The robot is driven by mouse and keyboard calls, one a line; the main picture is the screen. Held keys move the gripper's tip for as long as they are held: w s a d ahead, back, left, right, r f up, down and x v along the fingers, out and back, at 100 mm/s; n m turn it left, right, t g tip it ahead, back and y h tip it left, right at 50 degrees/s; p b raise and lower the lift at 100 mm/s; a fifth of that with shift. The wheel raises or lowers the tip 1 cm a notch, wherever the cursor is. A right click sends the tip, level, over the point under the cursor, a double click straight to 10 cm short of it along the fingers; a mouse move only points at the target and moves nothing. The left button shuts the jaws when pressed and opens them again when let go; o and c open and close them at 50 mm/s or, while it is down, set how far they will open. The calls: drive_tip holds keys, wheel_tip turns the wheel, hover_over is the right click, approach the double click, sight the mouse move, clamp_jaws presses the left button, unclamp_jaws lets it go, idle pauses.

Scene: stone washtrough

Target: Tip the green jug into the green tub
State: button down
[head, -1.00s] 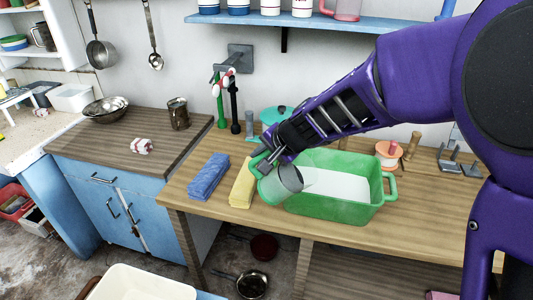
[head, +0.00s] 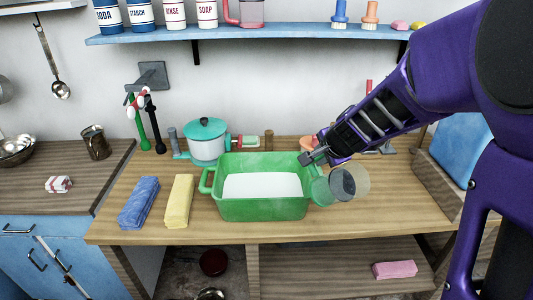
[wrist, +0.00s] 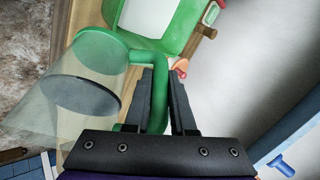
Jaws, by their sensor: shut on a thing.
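The green jug (head: 321,191) is see-through, with a dark disc inside it. It is tilted beside the right end of the green tub (head: 262,209), its green end toward the tub. My gripper (head: 312,158) is shut on its handle; the wrist view shows the handle between my fingers (wrist: 159,85) and the jug (wrist: 100,50) to their left. The tub stands on the wooden counter with a flat white content inside; it also shows at the top of the wrist view (wrist: 183,28). I cannot tell whether the jug holds anything.
A blue crate (head: 455,150) is at the right. The counter front right of the tub is clear.

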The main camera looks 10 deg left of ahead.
drive_tip(key=w+d+m+h, duration=0.2)
drive_tip(key=w+d+m, duration=0.2)
drive_tip(key=d, duration=0.8)
drive_tip(key=shift+w+d+t+h, duration=0.3)
drive_tip(key=shift+w+h, duration=0.1)
drive_tip(key=shift+w, duration=0.15)
drive_tip(key=shift+r, duration=0.1)
